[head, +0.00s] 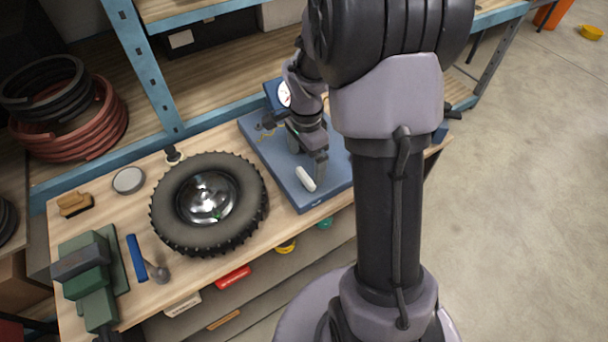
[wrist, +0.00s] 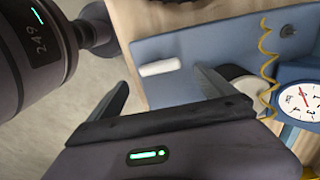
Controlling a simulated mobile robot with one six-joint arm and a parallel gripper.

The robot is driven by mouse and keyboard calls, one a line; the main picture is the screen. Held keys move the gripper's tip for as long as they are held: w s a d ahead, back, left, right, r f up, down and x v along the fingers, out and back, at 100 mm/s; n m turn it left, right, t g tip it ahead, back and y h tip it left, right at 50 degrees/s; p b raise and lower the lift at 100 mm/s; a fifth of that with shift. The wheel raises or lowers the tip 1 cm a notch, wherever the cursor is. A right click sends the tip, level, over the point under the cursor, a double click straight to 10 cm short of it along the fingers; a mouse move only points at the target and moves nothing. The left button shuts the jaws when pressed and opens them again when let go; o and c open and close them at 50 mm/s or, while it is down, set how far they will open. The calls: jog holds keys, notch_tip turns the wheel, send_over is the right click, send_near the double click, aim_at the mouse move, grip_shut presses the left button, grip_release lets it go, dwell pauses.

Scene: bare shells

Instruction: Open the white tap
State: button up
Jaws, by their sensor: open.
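The white tap handle (head: 305,178) is a short white bar near the front edge of a blue board (head: 285,178) on the workbench. In the wrist view the white handle (wrist: 160,67) lies across the gap between my fingers, just beyond their tips. My gripper (head: 313,160) reaches down over the board beside the handle. In the wrist view my gripper (wrist: 163,82) has its fingers wide apart with nothing held between them. I cannot tell whether a finger touches the handle. The tap's body under the handle is hidden.
A dial gauge (wrist: 297,101) and a curly yellow line (wrist: 265,50) are on the board beside my gripper. A tyre (head: 208,203) lies left of the board. A green vise (head: 88,270) and a hammer (head: 148,263) are further left. Blue shelf posts (head: 143,65) stand behind.

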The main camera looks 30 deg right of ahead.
aim_at(306, 176)
notch_tip(306, 176, down, 6)
jog(key=shift+r+b, duration=0.1)
jog(key=shift+b, duration=0.35)
